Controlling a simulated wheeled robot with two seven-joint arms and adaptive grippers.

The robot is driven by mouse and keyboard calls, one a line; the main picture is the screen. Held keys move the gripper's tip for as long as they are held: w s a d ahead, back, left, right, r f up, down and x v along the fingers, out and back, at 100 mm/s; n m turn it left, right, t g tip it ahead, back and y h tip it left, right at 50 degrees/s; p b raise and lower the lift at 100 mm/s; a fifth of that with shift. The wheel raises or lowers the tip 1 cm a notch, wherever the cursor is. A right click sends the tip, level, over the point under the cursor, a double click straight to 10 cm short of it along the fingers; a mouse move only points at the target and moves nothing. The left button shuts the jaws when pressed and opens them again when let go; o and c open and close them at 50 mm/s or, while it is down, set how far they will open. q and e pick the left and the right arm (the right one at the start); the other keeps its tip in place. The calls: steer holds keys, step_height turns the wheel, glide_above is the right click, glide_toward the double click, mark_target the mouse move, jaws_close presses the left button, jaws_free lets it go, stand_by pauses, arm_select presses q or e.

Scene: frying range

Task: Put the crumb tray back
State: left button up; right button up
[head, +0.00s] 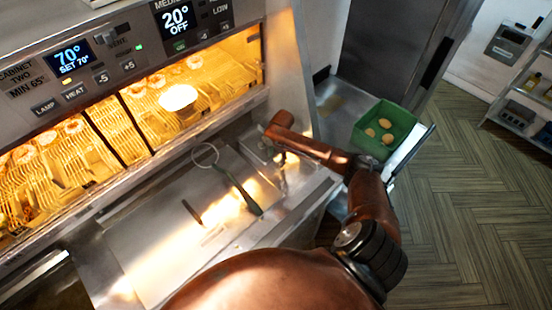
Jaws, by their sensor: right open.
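A flat, pale metal panel (150,245) lies on the counter below the lit cabinet, with a short dark slot or bar on it. It may be the crumb tray, but I cannot tell for sure. My right gripper (283,182) is over the right end of the counter, pointing down. It is open, small and partly lost in glare, and I see nothing held in it. It is to the right of the panel and apart from it. My left gripper is not in view.
A ring-ended utensil (236,187) with a dark green handle lies on the counter, left of my right gripper. The lit cabinet (110,125) with wire racks stands behind. A green bin (361,140) with several yellowish pieces sits at right. The wooden floor at right is clear.

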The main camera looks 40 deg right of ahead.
steer(key=shift+r, duration=0.3)
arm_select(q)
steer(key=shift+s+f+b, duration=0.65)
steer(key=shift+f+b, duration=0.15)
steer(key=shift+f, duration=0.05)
arm_select(e)
step_height(320, 180, up, 12)
steer(key=s, duration=0.1)
steer(key=shift+s+f, duration=0.2)
